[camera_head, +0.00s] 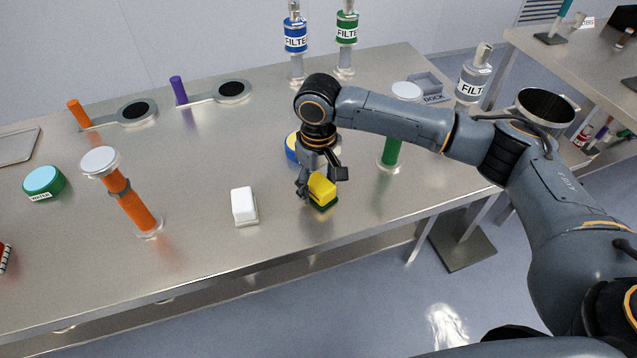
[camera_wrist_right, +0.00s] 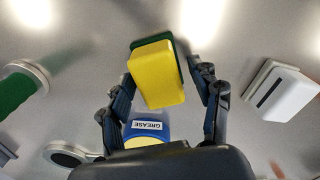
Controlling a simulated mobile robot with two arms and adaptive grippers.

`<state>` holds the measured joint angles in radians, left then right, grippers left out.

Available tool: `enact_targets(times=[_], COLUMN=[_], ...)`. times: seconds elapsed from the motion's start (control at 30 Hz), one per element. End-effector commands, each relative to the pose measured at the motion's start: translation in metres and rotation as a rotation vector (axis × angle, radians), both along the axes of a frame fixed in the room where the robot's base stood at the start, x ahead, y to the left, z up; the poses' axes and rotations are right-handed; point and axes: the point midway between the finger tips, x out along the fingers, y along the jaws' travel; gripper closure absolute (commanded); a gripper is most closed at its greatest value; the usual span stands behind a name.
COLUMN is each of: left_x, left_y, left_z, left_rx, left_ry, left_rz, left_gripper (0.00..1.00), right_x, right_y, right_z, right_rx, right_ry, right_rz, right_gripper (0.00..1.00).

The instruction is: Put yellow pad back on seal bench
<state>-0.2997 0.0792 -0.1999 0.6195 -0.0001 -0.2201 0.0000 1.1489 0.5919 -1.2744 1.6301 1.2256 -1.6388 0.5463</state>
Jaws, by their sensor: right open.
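The yellow pad (camera_head: 323,189), a yellow block with a dark green base, is on the steel bench (camera_head: 280,255) near its front edge. It also shows in the right wrist view (camera_wrist_right: 157,75). My right gripper (camera_head: 322,183) is open, with its fingers on either side of the pad. In the right wrist view the fingers (camera_wrist_right: 165,95) stand apart, with a gap visible beside the pad. Whether a finger touches it cannot be told. My left gripper is not in view.
A blue grease tin (camera_wrist_right: 147,131) is close behind the pad. A white block (camera_head: 243,204) stands to the left and a green cylinder (camera_head: 393,150) to the right. An orange cylinder (camera_head: 130,200) and green tin (camera_head: 43,181) stand farther left.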

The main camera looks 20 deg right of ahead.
Motion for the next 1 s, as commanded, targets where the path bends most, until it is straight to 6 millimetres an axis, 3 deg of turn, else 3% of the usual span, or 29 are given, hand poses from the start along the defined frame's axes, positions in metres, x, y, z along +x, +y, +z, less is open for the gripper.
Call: enact_targets(times=[0.17, 0.6, 0.8, 1.0], left_x=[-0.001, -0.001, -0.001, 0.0], left_y=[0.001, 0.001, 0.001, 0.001], left_z=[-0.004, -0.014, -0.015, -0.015], left_rx=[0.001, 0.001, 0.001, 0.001], left_ry=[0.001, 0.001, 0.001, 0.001], left_rz=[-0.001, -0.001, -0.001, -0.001], left_gripper=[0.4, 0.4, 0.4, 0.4], right_x=[0.001, 0.001, 0.0, 0.0], right_y=[0.0, 0.0, 0.0, 0.0], right_z=[0.021, 0.107, 0.121, 0.122], right_rx=[0.002, 0.001, 0.001, 0.001], right_ry=[-0.005, -0.003, 0.0, 0.0], right_rz=[0.0, -0.001, -0.001, -0.001], right_gripper=[0.37, 0.37, 0.37, 0.37])
